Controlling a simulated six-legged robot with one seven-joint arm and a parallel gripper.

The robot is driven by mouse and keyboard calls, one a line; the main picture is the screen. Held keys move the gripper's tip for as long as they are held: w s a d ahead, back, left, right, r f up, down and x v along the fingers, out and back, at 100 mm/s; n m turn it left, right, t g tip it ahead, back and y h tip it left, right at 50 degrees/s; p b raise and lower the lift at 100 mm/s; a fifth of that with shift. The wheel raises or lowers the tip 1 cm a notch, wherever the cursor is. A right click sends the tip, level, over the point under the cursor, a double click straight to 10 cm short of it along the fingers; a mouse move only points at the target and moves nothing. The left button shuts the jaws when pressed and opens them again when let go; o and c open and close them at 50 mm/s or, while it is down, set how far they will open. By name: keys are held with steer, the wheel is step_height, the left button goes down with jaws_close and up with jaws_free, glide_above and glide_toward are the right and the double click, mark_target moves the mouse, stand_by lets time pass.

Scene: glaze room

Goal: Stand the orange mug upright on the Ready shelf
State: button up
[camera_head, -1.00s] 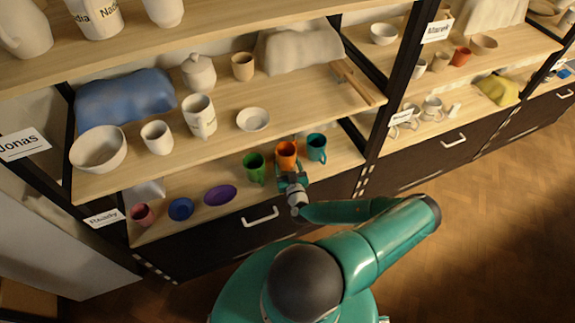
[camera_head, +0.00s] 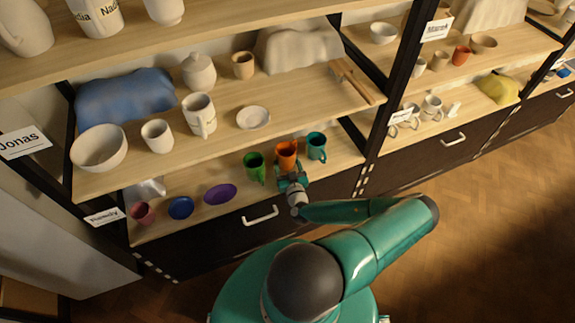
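The orange mug (camera_head: 287,152) stands upright, opening up, on the Ready shelf (camera_head: 234,212), the lowest board, marked by a white Ready sign (camera_head: 104,217) at its left end. It is between a green mug (camera_head: 254,166) on its left and a teal mug (camera_head: 316,147) on its right, with small gaps. My gripper (camera_head: 290,178) is at the shelf's front edge, right in front of the mug's lower part, and hides some of it. The fingers are too small to show whether they touch the mug or are open.
A dark post (camera_head: 385,105) stands right of the teal mug.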

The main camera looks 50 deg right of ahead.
steer(key=shift+s+f, duration=0.1)
steer(key=shift+f, duration=0.45)
steer(key=o, duration=1.2)
steer(key=shift+a+f, duration=0.1)
steer(key=shift+a, duration=0.05)
steer(key=v, duration=0.9)
steer(key=r+v, duration=0.1)
steer(key=v, duration=0.3)
steer(key=shift+s+a, duration=0.15)
steer(key=shift+s, duration=0.05)
steer(key=shift+a, duration=0.1)
